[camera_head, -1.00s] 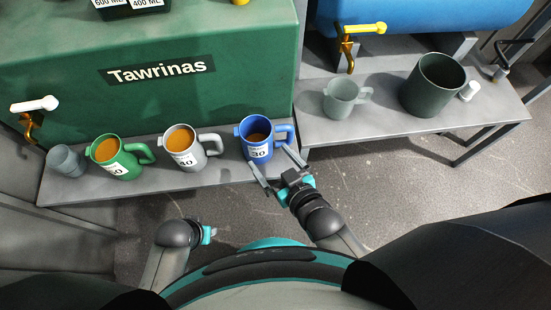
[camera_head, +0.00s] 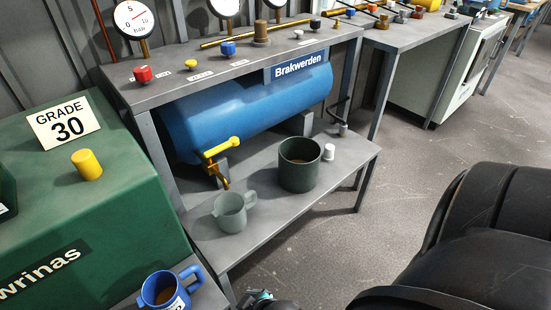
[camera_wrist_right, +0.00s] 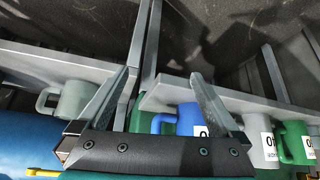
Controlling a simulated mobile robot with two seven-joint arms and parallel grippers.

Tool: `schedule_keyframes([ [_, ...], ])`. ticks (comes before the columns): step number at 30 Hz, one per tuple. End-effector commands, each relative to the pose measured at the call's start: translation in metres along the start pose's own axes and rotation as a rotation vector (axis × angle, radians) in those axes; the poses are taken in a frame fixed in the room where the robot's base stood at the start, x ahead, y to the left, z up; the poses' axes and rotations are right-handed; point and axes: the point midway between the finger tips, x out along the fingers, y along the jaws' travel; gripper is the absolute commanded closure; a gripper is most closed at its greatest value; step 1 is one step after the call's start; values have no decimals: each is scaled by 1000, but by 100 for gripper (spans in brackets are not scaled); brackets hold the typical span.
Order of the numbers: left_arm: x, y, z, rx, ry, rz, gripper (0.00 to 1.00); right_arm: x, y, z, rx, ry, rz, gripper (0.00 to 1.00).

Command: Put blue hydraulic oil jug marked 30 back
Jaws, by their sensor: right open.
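The blue jug (camera_head: 184,301) stands upright on the low shelf at the bottom of the head view, beside the green tank (camera_head: 100,212). It holds brown liquid, and its white label is cut off by the frame edge. In the upside-down right wrist view the blue jug (camera_wrist_right: 188,118) shows beyond my right gripper (camera_wrist_right: 164,76), which is open and empty. My left gripper is out of view.
A "GRADE 30" sign (camera_head: 64,126) and a yellow cap (camera_head: 87,165) sit on the green tank. A grey-green jug (camera_head: 231,214), a dark green bucket (camera_head: 299,166) and a white cap (camera_head: 328,152) stand on the shelf below the blue "Brakwerden" tank (camera_head: 235,107).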

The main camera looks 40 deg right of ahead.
Motion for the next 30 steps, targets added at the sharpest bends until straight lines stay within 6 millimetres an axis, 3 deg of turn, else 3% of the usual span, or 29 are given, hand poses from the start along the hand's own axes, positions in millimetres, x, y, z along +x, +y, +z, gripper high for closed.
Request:
schedule_keyframes([
  [1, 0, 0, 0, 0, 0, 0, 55, 6, 6, 33, 14, -111, 11, 0],
  [3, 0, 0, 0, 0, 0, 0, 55, 9, 12, 69, 30, -235, 22, 0],
  [6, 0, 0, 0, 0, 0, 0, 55, 8, 17, 101, 47, -346, 32, 0],
  [8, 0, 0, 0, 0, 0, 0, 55, 8, 19, 110, 52, -378, 34, 0],
  [30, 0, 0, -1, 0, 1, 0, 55, 7, 19, 113, 52, -389, 35, 0],
])
